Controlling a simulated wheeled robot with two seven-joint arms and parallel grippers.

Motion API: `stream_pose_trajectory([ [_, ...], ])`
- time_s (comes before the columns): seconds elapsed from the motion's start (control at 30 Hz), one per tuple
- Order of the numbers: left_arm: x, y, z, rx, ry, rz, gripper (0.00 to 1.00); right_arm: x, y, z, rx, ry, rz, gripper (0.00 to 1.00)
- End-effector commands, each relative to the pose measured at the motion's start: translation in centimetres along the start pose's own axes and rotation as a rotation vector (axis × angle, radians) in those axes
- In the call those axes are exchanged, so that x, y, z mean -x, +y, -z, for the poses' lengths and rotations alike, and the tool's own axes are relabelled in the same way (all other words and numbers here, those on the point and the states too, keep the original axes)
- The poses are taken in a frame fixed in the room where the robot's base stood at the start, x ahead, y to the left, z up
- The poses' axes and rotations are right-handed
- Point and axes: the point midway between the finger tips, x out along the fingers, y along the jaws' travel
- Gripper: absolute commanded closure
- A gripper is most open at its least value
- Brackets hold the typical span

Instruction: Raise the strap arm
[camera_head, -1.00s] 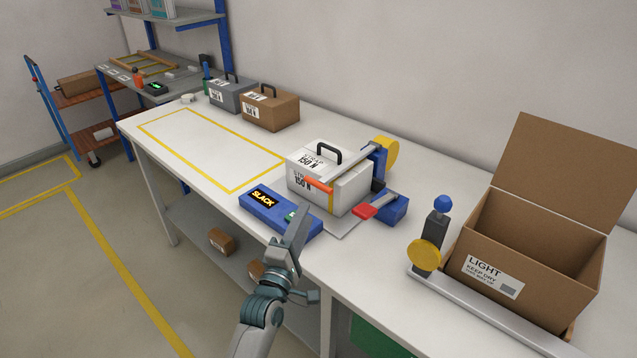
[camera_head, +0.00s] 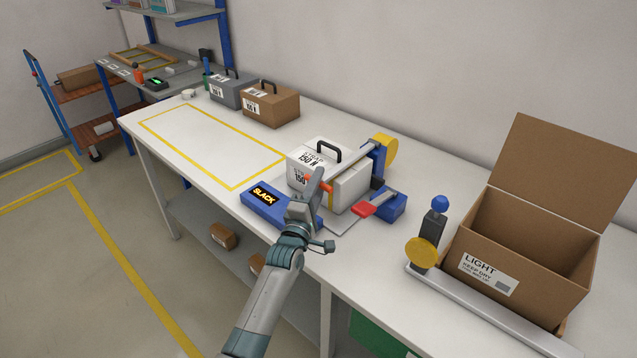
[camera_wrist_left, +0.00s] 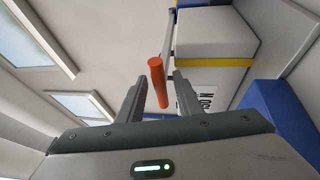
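The strap arm (camera_head: 352,163) is a grey bar pivoted on a blue post with a yellow disc (camera_head: 388,147). It lies low across the front right of a white box (camera_head: 340,186) marked 150 N and has an orange handle (camera_head: 326,187) at its free end. My left gripper (camera_head: 318,182) is at the handle and partly hides it. In the left wrist view the orange handle (camera_wrist_left: 158,82) stands between the two open fingers (camera_wrist_left: 158,98), with gaps showing on both sides. My right gripper is not in view.
A blue unit reading SLACK (camera_head: 264,198) sits in front of the white box. A blue block with a red lever (camera_head: 364,209) is to its right. An open cardboard box (camera_head: 500,262) stands far right. The yellow-outlined area (camera_head: 205,150) at left is clear.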

Motion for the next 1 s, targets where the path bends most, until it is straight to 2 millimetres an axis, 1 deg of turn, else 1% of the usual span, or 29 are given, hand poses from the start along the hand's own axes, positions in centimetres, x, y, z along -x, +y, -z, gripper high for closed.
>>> stream_pose_trajectory([
  [0.17,0.0,0.0,0.0,0.000,0.000,0.000,0.68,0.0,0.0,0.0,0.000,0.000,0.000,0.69],
  [0.2,0.0,0.0,0.0,0.000,0.000,0.000,0.70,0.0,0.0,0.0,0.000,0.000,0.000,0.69],
  [0.27,0.0,0.0,0.0,0.000,0.000,0.000,0.84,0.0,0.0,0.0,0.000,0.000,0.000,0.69],
  [0.3,0.0,0.0,0.0,0.000,0.000,0.000,0.94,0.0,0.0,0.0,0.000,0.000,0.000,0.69],
  [0.33,0.0,0.0,0.0,0.000,0.000,0.000,1.00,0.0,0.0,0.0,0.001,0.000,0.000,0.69],
  [0.67,-0.2,0.5,0.0,0.001,0.000,-0.004,1.00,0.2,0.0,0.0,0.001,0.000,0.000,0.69],
  [0.87,-0.8,1.6,0.1,0.003,0.000,-0.009,1.00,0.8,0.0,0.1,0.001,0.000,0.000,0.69],
  [1.0,-1.6,2.9,0.1,0.003,0.000,-0.012,1.00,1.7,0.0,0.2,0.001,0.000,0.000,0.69],
])
